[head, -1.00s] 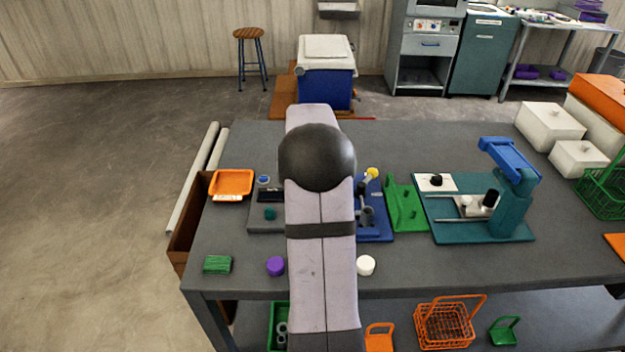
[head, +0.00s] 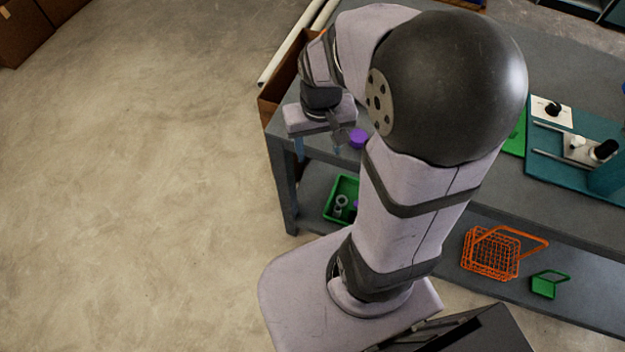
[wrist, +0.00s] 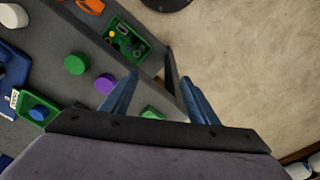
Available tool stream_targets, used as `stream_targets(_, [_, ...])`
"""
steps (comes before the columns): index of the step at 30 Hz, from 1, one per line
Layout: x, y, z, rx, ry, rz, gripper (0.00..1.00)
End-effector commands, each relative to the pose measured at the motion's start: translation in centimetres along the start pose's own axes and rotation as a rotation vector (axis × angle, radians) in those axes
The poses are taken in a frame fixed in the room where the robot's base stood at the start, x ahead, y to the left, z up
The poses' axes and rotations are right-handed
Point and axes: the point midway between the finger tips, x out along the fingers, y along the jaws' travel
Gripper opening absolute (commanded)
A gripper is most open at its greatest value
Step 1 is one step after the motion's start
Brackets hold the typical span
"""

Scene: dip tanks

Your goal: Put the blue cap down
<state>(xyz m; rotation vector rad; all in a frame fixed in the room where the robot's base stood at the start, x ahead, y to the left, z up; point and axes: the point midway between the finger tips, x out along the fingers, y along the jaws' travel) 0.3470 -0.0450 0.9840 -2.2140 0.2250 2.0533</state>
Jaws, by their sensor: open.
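My gripper (head: 318,152) is open and empty, pointing down at the left front corner of the workbench. A small round blue thing (wrist: 38,113), perhaps the blue cap, sits in a green holder at the left of the wrist view; I cannot tell for sure. A purple cap (wrist: 105,84) lies on the bench beside the gripper and shows in the head view (head: 358,138). A green cap (wrist: 75,64) lies beside it.
A white cap (wrist: 13,17) is farther along the bench. A teal fixture (head: 560,150) stands at the right. The floor left of the bench is clear.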

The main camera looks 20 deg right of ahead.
Motion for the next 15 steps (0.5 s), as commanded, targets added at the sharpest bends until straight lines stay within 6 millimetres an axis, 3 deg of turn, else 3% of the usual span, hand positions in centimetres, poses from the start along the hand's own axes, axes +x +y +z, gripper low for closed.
stream_targets(3, [0.4, -2.2, 4.3, -0.108, -0.040, -0.014, 0.54])
stream_targets(6, [0.7, -2.9, 6.4, -0.161, -0.061, -0.020, 0.54])
stream_targets(10, [0.9, -3.2, 7.6, -0.187, -0.073, -0.023, 0.54])
stream_targets(15, [0.9, -3.2, 7.6, -0.188, -0.075, -0.023, 0.54])
